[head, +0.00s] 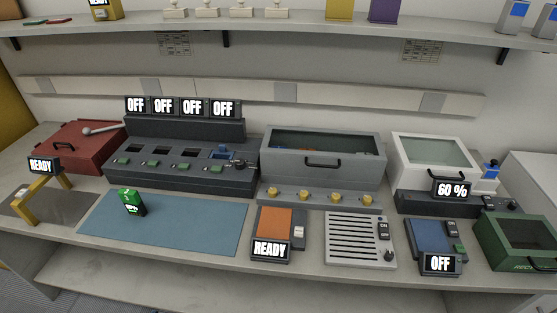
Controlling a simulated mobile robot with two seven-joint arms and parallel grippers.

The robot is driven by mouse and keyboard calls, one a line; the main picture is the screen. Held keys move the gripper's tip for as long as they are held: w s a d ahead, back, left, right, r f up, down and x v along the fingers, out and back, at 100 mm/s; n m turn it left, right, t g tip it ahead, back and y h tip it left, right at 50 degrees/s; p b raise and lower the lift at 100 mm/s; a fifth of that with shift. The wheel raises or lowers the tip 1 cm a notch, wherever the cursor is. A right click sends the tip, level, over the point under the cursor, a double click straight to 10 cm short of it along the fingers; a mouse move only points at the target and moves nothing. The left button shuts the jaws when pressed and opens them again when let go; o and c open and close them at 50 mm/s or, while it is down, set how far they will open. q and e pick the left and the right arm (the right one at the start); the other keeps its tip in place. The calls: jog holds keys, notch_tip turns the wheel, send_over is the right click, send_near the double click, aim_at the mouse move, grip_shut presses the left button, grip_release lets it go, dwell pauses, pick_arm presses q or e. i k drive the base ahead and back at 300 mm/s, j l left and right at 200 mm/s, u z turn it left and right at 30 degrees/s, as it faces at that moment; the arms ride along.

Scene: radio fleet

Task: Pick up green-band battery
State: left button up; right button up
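Neither of my grippers shows in the head view.
Behind the mat stands a dark charger (180,172) with several slots and OFF signs. A yellow frame (42,190) with a READY sign is at left. An orange pad (275,224) and a slotted grey panel (360,240) lie to the right. The mat is otherwise clear.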

aim_at(131, 200)
jog(key=i+j+z, duration=0.1)
jog(key=k+j+u, duration=0.2)
jog(key=u, duration=0.3)
jog(key=k+j+u, duration=0.1)
jog(key=j+u, duration=0.4)
jog(key=i+j+z, duration=0.1)
jog(key=j, duration=0.25)
jog(key=i+j+z, duration=0.1)
jog(key=i+j, duration=0.2)
jog(key=i+j+z, duration=0.1)
jog(key=j, duration=0.4)
jog(key=i, duration=0.1)
